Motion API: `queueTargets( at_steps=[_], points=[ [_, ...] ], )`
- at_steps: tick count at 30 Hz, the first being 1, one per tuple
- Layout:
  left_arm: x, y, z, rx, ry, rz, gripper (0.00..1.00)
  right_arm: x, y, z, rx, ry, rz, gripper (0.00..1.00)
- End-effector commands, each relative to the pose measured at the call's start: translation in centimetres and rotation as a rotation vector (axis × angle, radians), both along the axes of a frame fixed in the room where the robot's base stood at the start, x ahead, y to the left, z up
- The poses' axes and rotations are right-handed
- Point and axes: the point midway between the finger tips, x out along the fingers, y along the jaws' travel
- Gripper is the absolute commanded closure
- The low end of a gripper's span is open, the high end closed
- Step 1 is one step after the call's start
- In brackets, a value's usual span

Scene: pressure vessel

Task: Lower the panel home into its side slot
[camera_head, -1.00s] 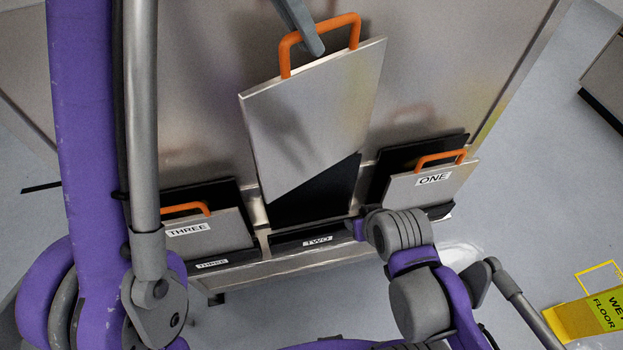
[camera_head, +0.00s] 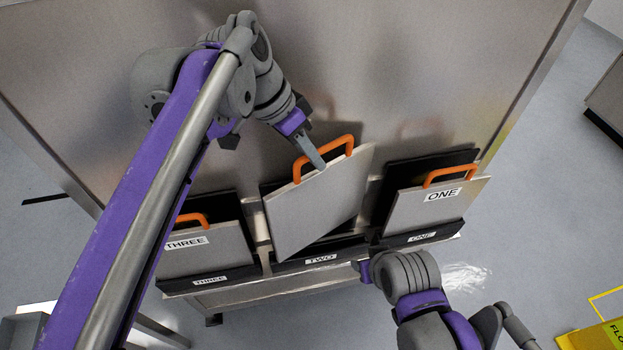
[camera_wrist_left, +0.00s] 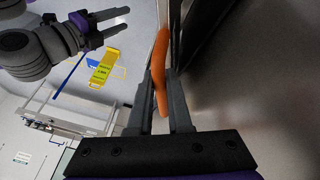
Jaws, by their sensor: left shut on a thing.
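My left gripper (camera_head: 315,160) is shut on the orange handle (camera_head: 347,141) of a plain grey panel (camera_head: 318,200); the left wrist view shows the handle (camera_wrist_left: 160,70) between its fingers. The panel hangs tilted over the middle slot, labelled TWO (camera_head: 320,259), its lower left corner lowest. That corner overlaps the left end of the slot's black front lip; I cannot tell whether it is inside or in front. The lower right side is higher, with black backing showing below it. My right gripper (camera_wrist_left: 112,25) looks open and empty in the left wrist view.
Panel THREE (camera_head: 215,249) stands in the left slot and panel ONE (camera_head: 430,206) in the right slot, both with orange handles, close beside the held panel. A large metal wall (camera_head: 400,70) rises behind. A yellow floor sign (camera_head: 592,325) is at lower right.

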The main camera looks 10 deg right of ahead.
Motion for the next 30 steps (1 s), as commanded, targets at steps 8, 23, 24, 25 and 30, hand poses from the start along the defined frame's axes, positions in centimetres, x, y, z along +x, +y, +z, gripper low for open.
queueTargets(
  at_steps=[8,23,24,25,30],
  points=[
    [0.0,0.0,-2.8,-0.001,0.0,0.0,1.0,-0.1,0.0,-0.3,0.0,0.003,0.0,0.53],
    [0.0,0.0,-6.3,-0.001,-0.001,-0.001,1.0,-0.3,0.0,-0.7,0.0,0.005,0.0,0.53],
    [0.0,0.0,-6.3,-0.001,-0.001,-0.001,1.0,-0.3,0.0,-0.7,0.0,0.005,0.0,0.53],
    [0.0,0.0,-6.3,-0.001,-0.001,-0.001,1.0,-0.3,0.0,-0.7,0.0,0.005,0.0,0.53],
    [0.0,0.0,-6.8,-0.001,-0.001,-0.001,1.0,-0.4,0.0,-1.0,0.0,0.008,0.0,0.53]
  ],
)
